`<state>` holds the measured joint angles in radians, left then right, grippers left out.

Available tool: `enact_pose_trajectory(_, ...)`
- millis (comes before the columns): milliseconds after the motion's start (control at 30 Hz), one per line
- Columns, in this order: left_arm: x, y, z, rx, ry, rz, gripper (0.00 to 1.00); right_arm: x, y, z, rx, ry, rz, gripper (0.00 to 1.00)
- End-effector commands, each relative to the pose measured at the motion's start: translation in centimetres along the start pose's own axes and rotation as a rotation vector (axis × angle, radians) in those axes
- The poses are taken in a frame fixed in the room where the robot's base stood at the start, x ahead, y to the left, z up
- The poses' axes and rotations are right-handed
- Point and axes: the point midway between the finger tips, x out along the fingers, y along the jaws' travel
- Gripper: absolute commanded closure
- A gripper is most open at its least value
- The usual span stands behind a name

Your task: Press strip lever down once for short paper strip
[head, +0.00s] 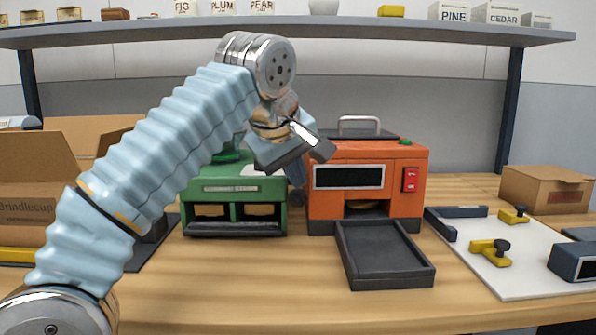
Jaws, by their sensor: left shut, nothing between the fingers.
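A green machine (235,190) with two front openings stands on the bench left of centre. An orange machine (350,150) with a dark window, a red switch (410,179) and a black tray (386,257) in front stands to its right. My left gripper (292,150) is shut and empty, in front of the gap between these machines. It overlaps the green machine's right upper side and the orange one's left edge. A dark rounded part (298,196) shows low in that gap; I cannot tell what it is. No strip lever can be made out clearly. My right gripper is not in view.
An open cardboard box (45,190) stands at the left. A white board (515,265) with yellow clamps lies at the right, with a closed carton (545,189) behind it. A shelf (400,33) with labelled boxes spans the back. The bench front is mostly clear.

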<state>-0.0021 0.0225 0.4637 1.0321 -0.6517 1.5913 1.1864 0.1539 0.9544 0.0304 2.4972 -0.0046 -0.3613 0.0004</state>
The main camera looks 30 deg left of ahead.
Motion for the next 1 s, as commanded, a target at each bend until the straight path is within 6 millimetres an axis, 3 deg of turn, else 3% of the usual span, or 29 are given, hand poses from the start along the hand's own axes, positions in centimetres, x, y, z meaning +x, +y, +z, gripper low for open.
enact_pose_trajectory(1000, 0.91, -0.64, 0.64, 0.000, -0.001, -0.001, 1.00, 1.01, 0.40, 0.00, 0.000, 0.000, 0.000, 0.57)
